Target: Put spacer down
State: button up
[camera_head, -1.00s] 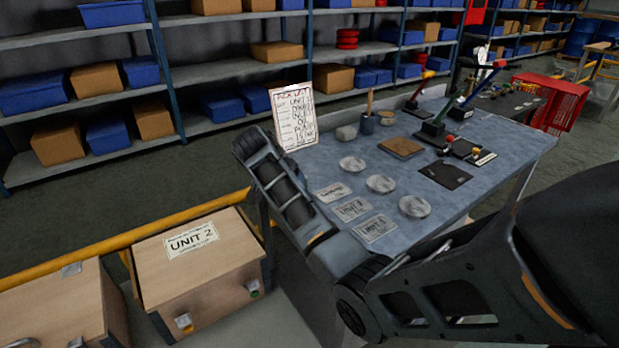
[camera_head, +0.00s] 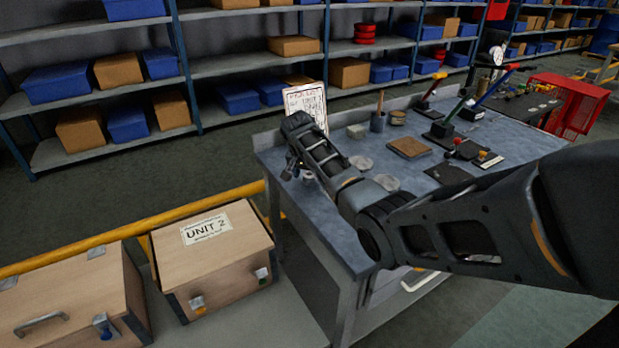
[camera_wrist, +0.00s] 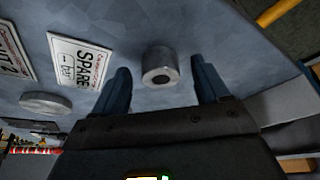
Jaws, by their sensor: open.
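The spacer (camera_wrist: 160,64) is a short grey metal cylinder with a dark hole in its end. In the wrist view it stands on the blue-grey bench top (camera_wrist: 120,22), between and slightly beyond my fingertips. My gripper (camera_wrist: 161,80) is open, with one dark finger on each side of the spacer and a visible gap to both. In the head view my gripper (camera_head: 296,168) is small and low over the bench's left end, and the spacer is hard to make out there. A card reading SPARE (camera_wrist: 78,60) lies left of the spacer in the wrist view.
A UNIT 2 card (camera_wrist: 14,52) and a round grey disc (camera_wrist: 45,103) lie farther left in the wrist view. In the head view, the pick list board (camera_head: 308,104) stands behind my arm, and a wooden UNIT 2 crate (camera_head: 212,262) stands left of the bench.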

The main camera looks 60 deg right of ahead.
jog(key=shift+d+f, duration=0.1)
jog(key=shift+f, duration=0.15)
jog(key=shift+c, duration=0.2)
jog(key=c, duration=1.2)
jog(key=shift+w+r, duration=0.1)
grip_shut()
